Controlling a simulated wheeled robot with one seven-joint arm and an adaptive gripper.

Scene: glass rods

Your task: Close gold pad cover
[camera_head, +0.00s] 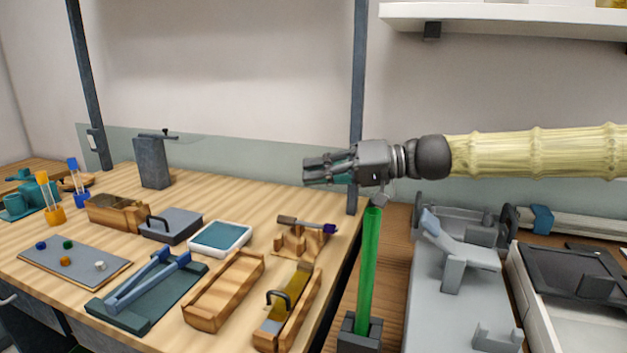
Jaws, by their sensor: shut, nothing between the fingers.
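A wooden holder (302,318) stands at the table's front right edge. It has a gold pad or panel (295,283) at its far end and a dark curved handle (279,294) at its left side. I cannot tell for certain which part is the cover or how far it is open. My gripper (308,171) is shut and empty. It points left, in the air above the right part of the table, well above and behind the gold pad.
A green rod (369,270) stands upright in a dark base (358,334) right of the table edge. A wooden stand (300,243) with a dark tool, a wooden tray (224,291) and a white-rimmed teal pad (220,237) lie near the holder. Grey equipment (452,300) fills the right.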

